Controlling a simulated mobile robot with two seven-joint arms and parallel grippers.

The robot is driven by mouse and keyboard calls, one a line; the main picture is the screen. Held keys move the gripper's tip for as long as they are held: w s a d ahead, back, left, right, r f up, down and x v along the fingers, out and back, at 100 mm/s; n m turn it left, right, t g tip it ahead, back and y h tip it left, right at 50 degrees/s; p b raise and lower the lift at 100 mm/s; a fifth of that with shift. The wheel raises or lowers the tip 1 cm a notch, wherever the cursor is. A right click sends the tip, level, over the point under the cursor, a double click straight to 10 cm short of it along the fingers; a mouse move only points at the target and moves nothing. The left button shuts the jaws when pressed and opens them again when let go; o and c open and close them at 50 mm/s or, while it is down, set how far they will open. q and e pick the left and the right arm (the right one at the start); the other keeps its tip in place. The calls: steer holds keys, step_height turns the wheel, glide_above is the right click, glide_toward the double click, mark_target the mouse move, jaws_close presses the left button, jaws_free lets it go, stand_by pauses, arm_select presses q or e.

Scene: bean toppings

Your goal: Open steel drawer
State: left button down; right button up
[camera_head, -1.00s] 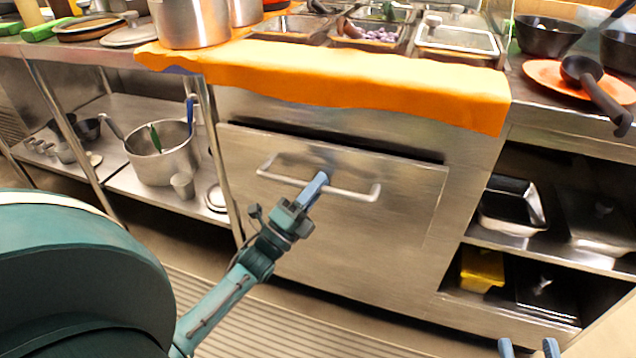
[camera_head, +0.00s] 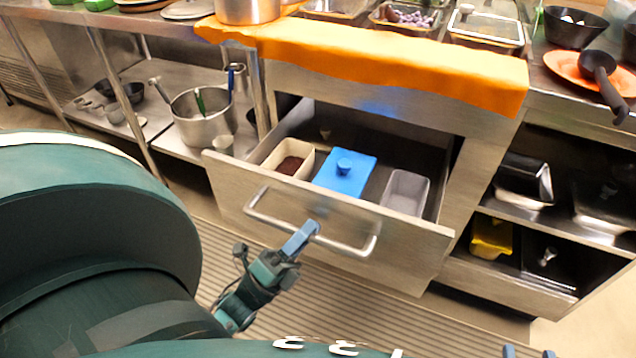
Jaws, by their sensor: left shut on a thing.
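The steel drawer (camera_head: 340,222) stands pulled well out from the counter, so I see into it. Its bar handle (camera_head: 345,246) runs across the front. My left gripper (camera_head: 303,235) is shut on the handle near its middle. Inside the drawer are a beige container with dark contents (camera_head: 290,163), a blue lidded container (camera_head: 345,174) and a grey empty container (camera_head: 406,190). Only the fingertips of my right gripper (camera_head: 529,351) show at the bottom right edge, apart from each other; the rest is out of view.
An orange cloth (camera_head: 400,65) hangs over the counter edge above the drawer. Open shelves flank it, with a steel pot (camera_head: 202,115) on the left and a yellow container (camera_head: 491,237) on the right. A ribbed mat (camera_head: 340,300) covers the floor below.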

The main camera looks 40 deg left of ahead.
arm_select(q)
steer(key=shift+s+d, duration=0.2)
steer(key=shift+s, duration=0.5)
steer(key=shift+s+d, duration=0.15)
steer(key=shift+s, duration=0.55)
arm_select(e)
steer(key=shift+d, duration=0.1)
arm_select(q)
steer(key=c, duration=1.6)
jaws_free()
steer(key=shift+c, duration=0.2)
steer(key=v, duration=1.3)
